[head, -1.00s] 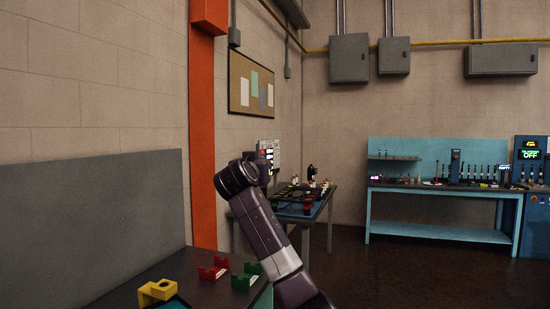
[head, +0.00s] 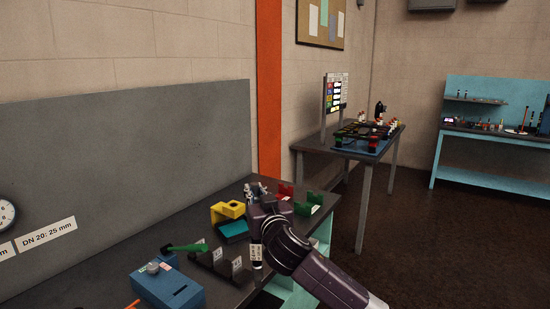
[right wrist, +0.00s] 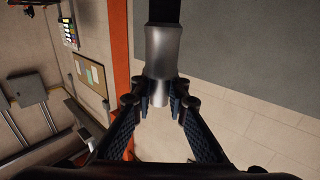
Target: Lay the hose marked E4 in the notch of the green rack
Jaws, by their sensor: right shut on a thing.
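My right gripper (head: 258,193) is above the dark bench and shut on the silver end fitting (right wrist: 160,60) of a black hose. In the head view a black piece with a white label (head: 257,251) shows below the gripper, seemingly the hose hanging down; its marking is too small to read. The gripper and wrist hide most of the hose. The green rack (head: 309,205) stands on the bench just right of the gripper, apart from it, with its notch facing up. My left gripper is not in view.
A red rack (head: 286,190) stands beside the green one, and a yellow block (head: 227,210) is left of the gripper. Dark holders (head: 222,262) and a blue box (head: 167,286) are nearer. A grey panel (head: 120,185) backs the bench.

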